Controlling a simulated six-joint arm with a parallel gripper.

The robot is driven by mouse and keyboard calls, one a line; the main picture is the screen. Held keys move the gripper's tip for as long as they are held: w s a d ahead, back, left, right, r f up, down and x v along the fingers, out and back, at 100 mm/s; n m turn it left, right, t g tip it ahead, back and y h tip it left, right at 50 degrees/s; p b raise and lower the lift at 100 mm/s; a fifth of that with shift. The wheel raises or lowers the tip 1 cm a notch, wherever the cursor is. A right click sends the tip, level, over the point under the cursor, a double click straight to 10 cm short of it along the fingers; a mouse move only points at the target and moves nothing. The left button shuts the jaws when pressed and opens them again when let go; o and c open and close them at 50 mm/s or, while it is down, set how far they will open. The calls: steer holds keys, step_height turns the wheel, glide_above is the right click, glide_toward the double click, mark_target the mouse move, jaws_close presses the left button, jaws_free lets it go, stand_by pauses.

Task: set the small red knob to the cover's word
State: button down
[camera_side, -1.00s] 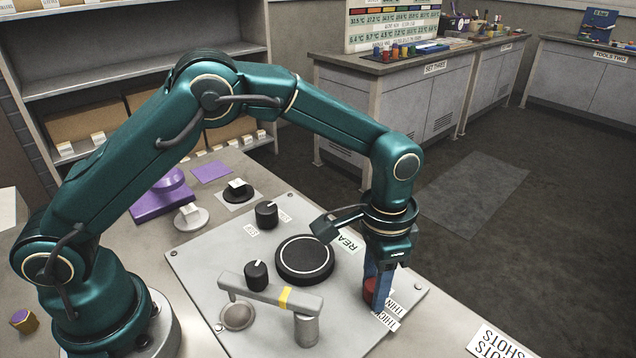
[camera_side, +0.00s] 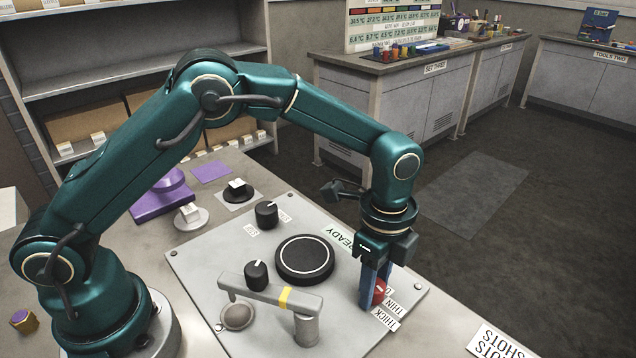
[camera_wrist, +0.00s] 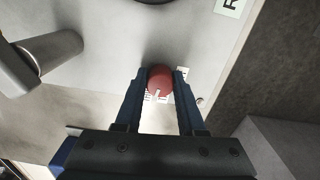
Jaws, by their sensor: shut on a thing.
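The small red knob (camera_side: 380,291) sits near the right corner of the grey plate (camera_side: 215,262). My gripper (camera_side: 374,298) points down over it with its blue fingers shut on the knob's sides. The wrist view shows the round red knob (camera_wrist: 160,79) between both fingertips, with a pale mark at its lower edge. Labels reading THIN (camera_side: 392,309) and THICK (camera_side: 385,320) lie beside the knob. Another label there is partly hidden. A READY label (camera_side: 337,240) lies farther back on the plate. I cannot make out a cover with a word on it.
A round black disc (camera_side: 304,259) lies mid-plate. Two black knobs (camera_side: 266,214) (camera_side: 257,275) stand left of it. A grey lever arm (camera_side: 268,294) with a yellow band rests on a post near the front. A SHOTS label (camera_side: 497,343) lies at the lower right.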

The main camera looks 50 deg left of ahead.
steer(key=shift+r+m, duration=0.1)
steer(key=shift+m, duration=1.9)
steer(key=c, duration=0.5)
jaws_free()
steer(key=shift+r, duration=2.55)
